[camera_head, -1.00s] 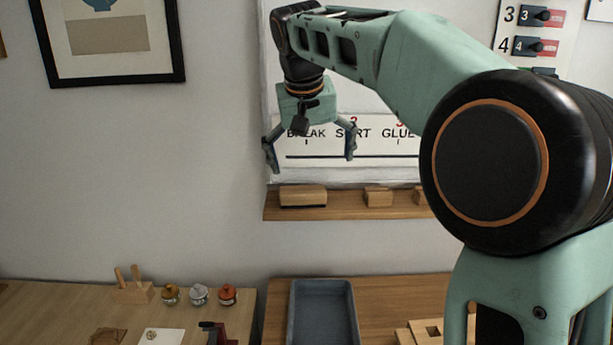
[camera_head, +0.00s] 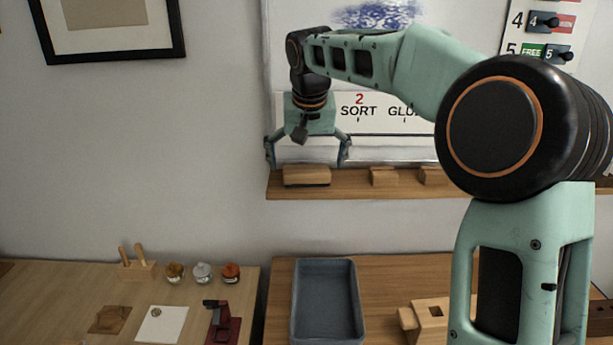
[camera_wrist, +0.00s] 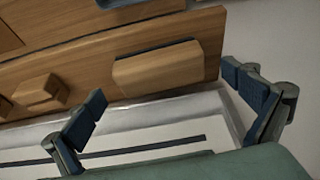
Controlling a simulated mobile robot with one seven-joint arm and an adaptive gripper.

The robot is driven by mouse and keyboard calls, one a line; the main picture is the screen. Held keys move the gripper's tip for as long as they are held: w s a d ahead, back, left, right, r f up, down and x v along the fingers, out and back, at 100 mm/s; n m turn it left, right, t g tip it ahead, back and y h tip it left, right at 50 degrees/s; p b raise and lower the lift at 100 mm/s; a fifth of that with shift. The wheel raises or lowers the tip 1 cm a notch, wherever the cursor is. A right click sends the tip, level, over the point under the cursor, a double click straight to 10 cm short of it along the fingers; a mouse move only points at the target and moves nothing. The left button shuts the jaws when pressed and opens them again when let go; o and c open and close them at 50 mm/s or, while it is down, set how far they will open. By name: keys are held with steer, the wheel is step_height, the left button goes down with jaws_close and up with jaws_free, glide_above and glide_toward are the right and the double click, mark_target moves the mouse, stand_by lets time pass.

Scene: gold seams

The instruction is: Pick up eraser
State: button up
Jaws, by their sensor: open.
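The eraser (camera_head: 307,175) is a wooden block with a dark underside. It lies at the left end of the wooden ledge (camera_head: 350,190) below the whiteboard. In the wrist view the eraser (camera_wrist: 157,67) sits on the ledge, beyond and between the fingertips. My gripper (camera_head: 308,163) is open, with its fingers spread wide and pointing down just above the eraser, one to each side in the head view. In the wrist view my gripper (camera_wrist: 168,88) holds nothing, and a gap to the eraser shows.
Smaller wooden blocks (camera_head: 384,176) sit farther right on the ledge. The whiteboard (camera_head: 375,151) stands behind my gripper. Below are a blue-grey tray (camera_head: 357,312), several small jars (camera_head: 203,272) and a dark red tool (camera_head: 221,322) on the tables.

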steer(key=shift+w+f, duration=0.15)
steer(key=shift+f, duration=0.25)
steer(key=shift+c, duration=0.3)
steer(key=shift+r, duration=0.1)
steer(key=c, duration=1.2)
